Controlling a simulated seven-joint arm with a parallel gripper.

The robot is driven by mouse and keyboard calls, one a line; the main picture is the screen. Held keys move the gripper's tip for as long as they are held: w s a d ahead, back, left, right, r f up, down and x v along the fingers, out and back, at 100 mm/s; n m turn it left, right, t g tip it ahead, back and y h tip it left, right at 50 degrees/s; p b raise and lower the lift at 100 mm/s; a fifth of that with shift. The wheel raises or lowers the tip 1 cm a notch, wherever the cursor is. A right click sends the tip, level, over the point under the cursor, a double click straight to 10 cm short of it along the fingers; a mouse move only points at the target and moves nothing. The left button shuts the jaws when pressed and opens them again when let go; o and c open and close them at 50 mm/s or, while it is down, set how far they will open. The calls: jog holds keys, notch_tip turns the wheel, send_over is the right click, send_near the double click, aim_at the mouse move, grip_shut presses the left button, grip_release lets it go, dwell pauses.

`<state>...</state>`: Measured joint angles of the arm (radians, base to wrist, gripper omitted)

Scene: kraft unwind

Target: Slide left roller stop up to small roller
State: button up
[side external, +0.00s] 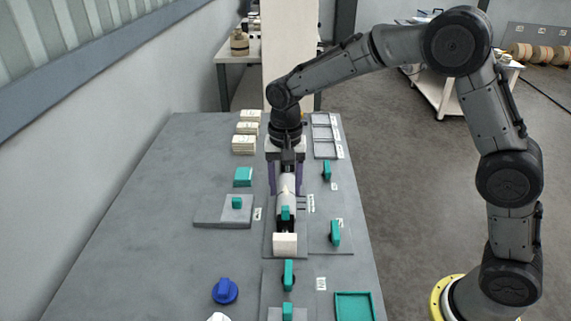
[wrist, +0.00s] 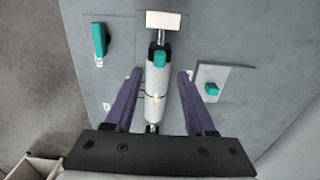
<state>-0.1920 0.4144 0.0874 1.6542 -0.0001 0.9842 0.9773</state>
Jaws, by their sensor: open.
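A white roller (wrist: 155,95) lies on a dark shaft; it also shows in the side view (side external: 286,184). I take it for the small roller. A teal piece (wrist: 160,58), which looks like a roller stop, sits on the shaft near the roller's end; it also shows in the side view (side external: 285,213). I cannot tell whether they touch. A white block (side external: 285,244) stands beyond it at the shaft's end. My gripper (side external: 286,190) is open, with its purple fingers on either side of the roller, apart from it in the wrist view. Which stop is the left one is unclear.
Teal-handled fixtures stand close by, one on a grey plate (side external: 213,212), another at right (side external: 335,233). A teal block (side external: 243,176), a blue knob (side external: 225,291) and a teal tray (side external: 354,307) lie around. Cream stacks (side external: 244,144) stand farther back. The table's left side is clear.

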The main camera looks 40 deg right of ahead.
notch_tip(320, 180, up, 7)
jog(key=shift+f, duration=0.2)
jog(key=shift+d, duration=0.1)
jog(key=s+d+r+t, duration=0.2)
jog(key=s+d+r, duration=0.1)
jog(key=s+r, duration=0.35)
jog(key=s+d+r+t, duration=0.2)
jog(key=s+d+r, duration=0.1)
jog(key=s+r, duration=0.35)
jog(key=s+d+f+n, duration=0.1)
jog(key=s+f+n, duration=0.3)
jog(key=s, duration=0.3)
jog(key=s+d+f+n+t, duration=0.1)
jog(key=s+f+n, duration=0.3)
jog(key=s, duration=0.3)
jog(key=shift+s+d+f+n+t, duration=0.2)
jog(key=shift+f+n+t, duration=0.1)
jog(key=shift+n, duration=0.2)
